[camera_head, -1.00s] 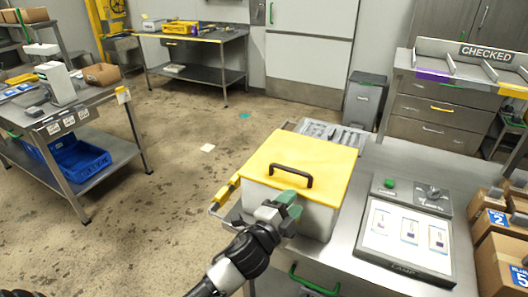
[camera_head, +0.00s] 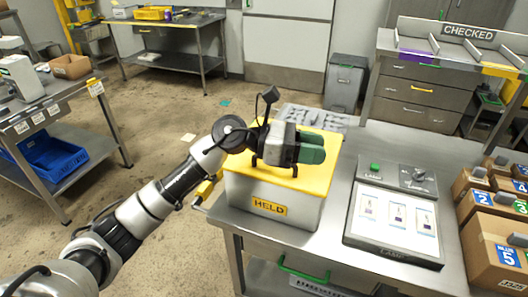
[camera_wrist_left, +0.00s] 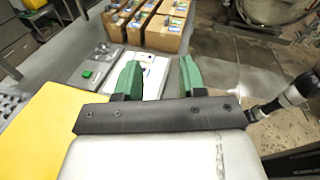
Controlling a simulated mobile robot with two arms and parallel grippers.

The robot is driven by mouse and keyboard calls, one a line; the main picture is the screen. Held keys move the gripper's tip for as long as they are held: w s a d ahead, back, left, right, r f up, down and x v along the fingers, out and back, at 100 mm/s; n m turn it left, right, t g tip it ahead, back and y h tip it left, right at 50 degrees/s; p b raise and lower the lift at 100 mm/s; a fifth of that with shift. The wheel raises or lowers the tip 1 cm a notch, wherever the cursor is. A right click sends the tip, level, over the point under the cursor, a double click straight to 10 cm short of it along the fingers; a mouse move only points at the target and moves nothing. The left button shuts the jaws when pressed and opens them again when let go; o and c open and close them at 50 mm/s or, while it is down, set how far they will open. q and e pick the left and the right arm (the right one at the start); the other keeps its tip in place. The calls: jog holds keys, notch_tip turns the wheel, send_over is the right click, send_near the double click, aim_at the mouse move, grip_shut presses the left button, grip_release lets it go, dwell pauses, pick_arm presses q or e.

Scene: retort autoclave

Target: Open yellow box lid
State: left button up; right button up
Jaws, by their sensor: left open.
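The yellow box is a grey box with a flat yellow lid (camera_head: 318,183) and a "HELD" label (camera_head: 270,208). It stands on the steel table's left part, and its lid looks closed. The black lid handle (camera_head: 254,161) is mostly hidden behind my left gripper (camera_head: 312,147), which is over the lid at the handle. Contact with the handle cannot be told. The left wrist view shows its green fingers (camera_wrist_left: 160,78) apart with nothing between them, and the lid (camera_wrist_left: 48,125) at left. Part of my other arm (camera_wrist_left: 285,97) shows there at right; its jaws are unclear.
A panel with a green button (camera_head: 375,167) and a tilted display board (camera_head: 397,222) are right of the box. Cardboard boxes (camera_head: 497,248) line the table's right side. A grey tray (camera_head: 318,119) lies behind the box. A green handle (camera_head: 305,272) is below the table front.

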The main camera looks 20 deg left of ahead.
pick_arm(q)
jog(key=w+a+m+g+y, duration=0.1)
jog(key=w+a+m+y, duration=0.1)
jog(key=a+y, duration=0.5)
jog(key=w+a+m+g+y, duration=0.1)
jog(key=w+a+m+y, duration=0.15)
jog(key=a+y, duration=0.45)
jog(key=f+p, duration=0.1)
jog(key=f, duration=0.2)
jog(key=d+f+h+p, duration=0.1)
jog(key=f, duration=0.2)
jog(key=w+f+h, duration=0.1)
jog(key=f, duration=0.2)
jog(key=shift+d+p, duration=0.4)
pick_arm(e)
jog(key=r, duration=0.2)
jog(key=shift+w+a+r, duration=0.1)
jog(key=shift+w+r, duration=0.1)
jog(key=shift+r, duration=0.2)
pick_arm(q)
jog(key=shift+r, duration=0.1)
grip_shut()
